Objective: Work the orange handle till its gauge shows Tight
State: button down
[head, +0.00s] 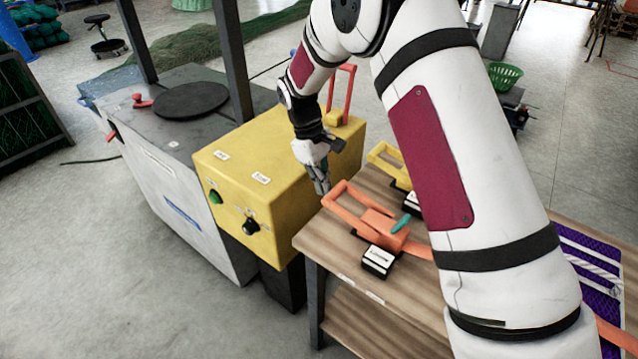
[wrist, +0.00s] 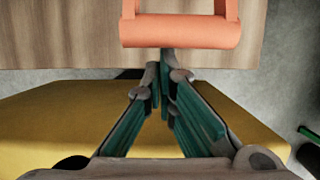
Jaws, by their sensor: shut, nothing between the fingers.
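The orange handle (head: 347,208) is a loop frame on an orange ratchet body (head: 379,229), on the wooden bench near its left edge. It leans up and to the left. A small box gauge (head: 378,261) with a white label sits in front of the body; its lettering is too small to read surely. My gripper (head: 322,188) is just left of the handle's outer bar. In the wrist view my gripper (wrist: 160,78) is shut and empty, its tips just short of the orange bar (wrist: 181,31), apart from it or barely touching; I cannot tell which.
A yellow control box (head: 270,165) with a green button and black knob stands left of the wooden bench (head: 318,236). A yellow handle (head: 388,160) with its own box lies behind the orange one. My arm covers the bench's middle. A purple net (head: 592,280) lies at right.

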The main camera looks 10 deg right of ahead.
jog(key=shift+s+d+r, duration=0.15)
jog(key=shift+r, duration=0.1)
jog(key=shift+r, duration=0.15)
